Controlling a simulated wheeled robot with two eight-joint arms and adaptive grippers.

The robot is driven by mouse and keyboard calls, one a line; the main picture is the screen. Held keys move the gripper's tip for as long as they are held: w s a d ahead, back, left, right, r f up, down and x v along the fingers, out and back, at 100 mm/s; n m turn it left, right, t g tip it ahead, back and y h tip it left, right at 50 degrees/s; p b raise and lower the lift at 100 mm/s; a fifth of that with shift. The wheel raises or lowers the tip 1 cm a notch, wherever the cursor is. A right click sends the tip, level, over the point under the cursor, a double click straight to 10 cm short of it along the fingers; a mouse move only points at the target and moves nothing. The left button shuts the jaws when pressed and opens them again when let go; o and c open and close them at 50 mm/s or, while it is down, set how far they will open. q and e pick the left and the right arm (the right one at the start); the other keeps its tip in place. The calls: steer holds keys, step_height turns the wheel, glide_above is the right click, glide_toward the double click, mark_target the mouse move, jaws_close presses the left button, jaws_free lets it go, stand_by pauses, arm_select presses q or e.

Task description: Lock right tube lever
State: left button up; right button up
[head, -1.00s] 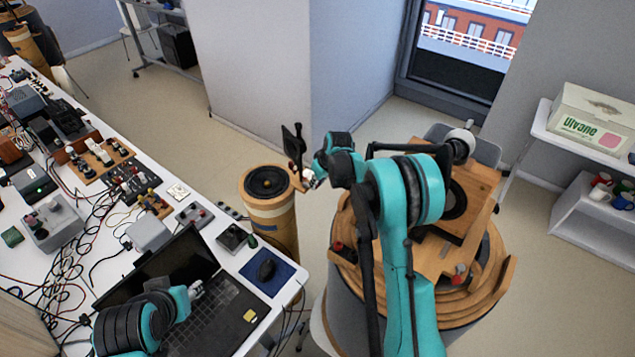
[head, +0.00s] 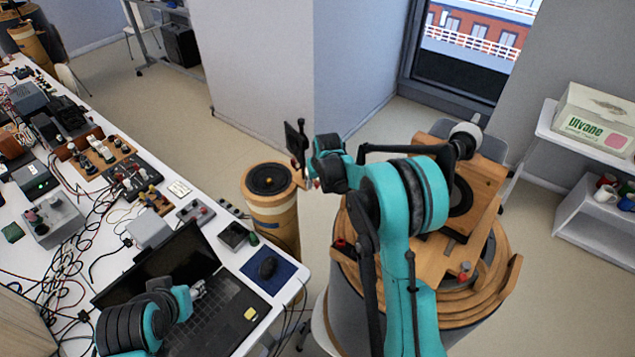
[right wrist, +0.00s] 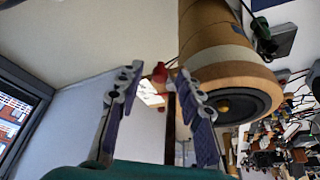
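The tube speaker (head: 268,210), a wooden cylinder with a black cone on top, stands right of the long table. It shows large and tilted in the right wrist view (right wrist: 215,50). My right gripper (head: 308,178) is beside its upper right rim, mostly hidden by my arm. In the right wrist view its fingers (right wrist: 158,85) are spread. A small red knob (right wrist: 160,72) and a thin dark bar (right wrist: 170,120) show between them, nearer the right finger; contact is unclear. My left gripper (head: 198,290) is over the laptop (head: 215,315); its fingers are too small to judge.
A larger round wooden stand (head: 440,295) with a tilted wooden speaker panel is behind my right arm. White shelves (head: 590,150) are at the right. Floor is clear behind the tube.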

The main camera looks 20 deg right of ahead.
steer(key=v, duration=1.2)
steer(key=shift+f, duration=0.1)
